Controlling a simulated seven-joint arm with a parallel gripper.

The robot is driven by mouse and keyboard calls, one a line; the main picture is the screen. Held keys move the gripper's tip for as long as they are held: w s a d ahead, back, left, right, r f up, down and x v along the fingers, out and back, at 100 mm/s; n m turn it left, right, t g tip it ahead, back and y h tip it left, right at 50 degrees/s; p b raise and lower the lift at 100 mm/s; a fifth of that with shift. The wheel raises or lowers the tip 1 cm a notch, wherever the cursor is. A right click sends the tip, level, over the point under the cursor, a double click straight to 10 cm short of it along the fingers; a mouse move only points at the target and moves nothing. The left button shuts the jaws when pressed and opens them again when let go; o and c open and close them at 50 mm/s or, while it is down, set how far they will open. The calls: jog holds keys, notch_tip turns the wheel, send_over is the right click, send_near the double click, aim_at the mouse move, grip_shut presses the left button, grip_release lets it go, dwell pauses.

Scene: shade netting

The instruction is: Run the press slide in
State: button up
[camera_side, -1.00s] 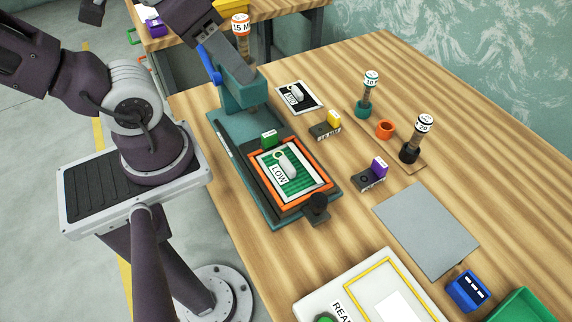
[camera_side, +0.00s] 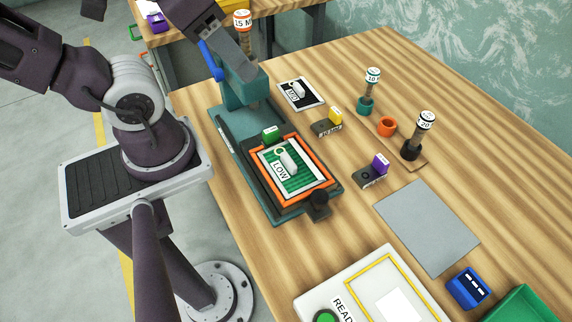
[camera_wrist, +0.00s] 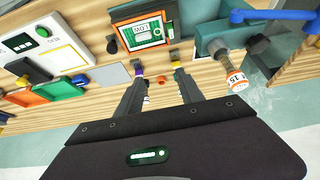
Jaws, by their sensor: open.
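The teal press (camera_side: 243,90) with a blue lever (camera_side: 211,60) stands at the table's left side. Its slide is out in front of the press head. The slide carries an orange frame (camera_side: 322,180) around a green plate labelled LOW (camera_side: 297,178), and a black knob (camera_side: 317,205) sits at its front end. In the wrist view the picture is turned over, with the orange frame (camera_wrist: 118,40) at the top and the press (camera_wrist: 212,42) to its right. My gripper (camera_wrist: 158,82) is open and empty, its two fingers apart and clear of the knob (camera_wrist: 174,57).
Stamps marked 10 (camera_side: 373,76) and 20 (camera_side: 426,120), yellow (camera_side: 335,115) and purple (camera_side: 381,162) tabbed blocks, and a grey sheet (camera_side: 427,228) lie to the right. A white READY panel (camera_side: 335,285) is in front.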

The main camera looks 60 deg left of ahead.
jog(key=w+m, duration=0.1)
jog(key=w+d+f+m+g, duration=0.1)
jog(key=w+d+m, duration=0.1)
jog(key=shift+f, duration=0.3)
jog(key=m+g, duration=0.5)
jog(key=m, duration=0.7)
send_over(320, 194)
notch_tip(320, 194, down, 12)
jog(key=shift+a+f, duration=0.1)
notch_tip(320, 194, down, 8)
jog(key=shift+r, duration=0.25)
grip_shut()
